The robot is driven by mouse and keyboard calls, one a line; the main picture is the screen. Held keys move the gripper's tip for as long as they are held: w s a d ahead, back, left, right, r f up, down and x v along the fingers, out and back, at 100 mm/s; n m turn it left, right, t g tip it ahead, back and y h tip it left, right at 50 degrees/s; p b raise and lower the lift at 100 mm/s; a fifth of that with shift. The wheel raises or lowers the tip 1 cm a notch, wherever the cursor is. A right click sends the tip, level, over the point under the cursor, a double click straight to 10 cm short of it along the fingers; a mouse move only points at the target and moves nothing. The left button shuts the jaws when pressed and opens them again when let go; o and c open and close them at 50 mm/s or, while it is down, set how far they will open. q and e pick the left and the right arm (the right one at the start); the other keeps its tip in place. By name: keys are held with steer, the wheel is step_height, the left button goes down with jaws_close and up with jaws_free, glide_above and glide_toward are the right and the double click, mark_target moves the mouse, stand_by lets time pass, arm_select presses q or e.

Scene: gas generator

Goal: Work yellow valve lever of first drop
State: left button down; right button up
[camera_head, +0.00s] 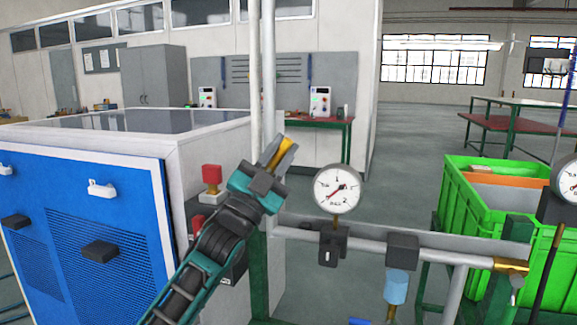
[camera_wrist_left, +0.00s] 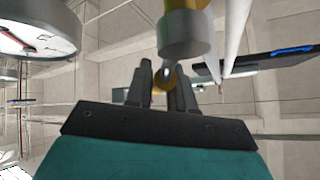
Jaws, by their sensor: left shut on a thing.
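My left gripper (camera_head: 284,152) reaches up beside the vertical pipe (camera_head: 268,70) in the head view. Its fingers are shut on the yellow valve lever (camera_head: 276,153), which shows as a narrow yellow strip between them. In the left wrist view the fingers (camera_wrist_left: 164,78) close around a small yellow piece (camera_wrist_left: 159,86). Just above them is a brass and grey fitting (camera_wrist_left: 185,35). The fingers hide most of the lever, so its exact angle cannot be told. My right gripper is not in view.
A pressure gauge (camera_head: 337,189) stands close to the right of the gripper, above a horizontal pipe (camera_head: 375,246) with a blue filter bowl (camera_head: 396,287). A blue and white cabinet (camera_head: 85,235) stands left. A green crate (camera_head: 477,225) is at the right. Open floor lies behind.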

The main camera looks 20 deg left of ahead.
mark_target(265, 142)
arm_select(q)
steer(key=n+t+y, duration=0.1)
steer(key=n+y, duration=0.1)
steer(key=a+r+n+t+y, duration=0.1)
steer(key=n+y, duration=0.2)
steer(key=a+n+y+p, duration=0.1)
steer(key=n+y, duration=0.1)
steer(key=n, duration=0.1)
steer(key=shift+a+r+t, duration=0.1)
steer(key=shift+r+t, duration=0.05)
steer(key=shift+t, duration=0.25)
steer(key=n+y, duration=0.2)
steer(key=a+n+y, duration=0.1)
steer(key=n+y, duration=0.1)
steer(key=shift+r, duration=0.15)
steer(key=n+y, duration=0.2)
steer(key=a+n+y+p, duration=0.1)
steer(key=n+y, duration=0.1)
steer(key=shift+a, duration=0.1)
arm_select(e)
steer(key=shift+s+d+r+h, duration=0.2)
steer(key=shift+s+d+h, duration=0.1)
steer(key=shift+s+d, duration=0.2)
arm_select(q)
steer(key=shift+n, duration=0.3)
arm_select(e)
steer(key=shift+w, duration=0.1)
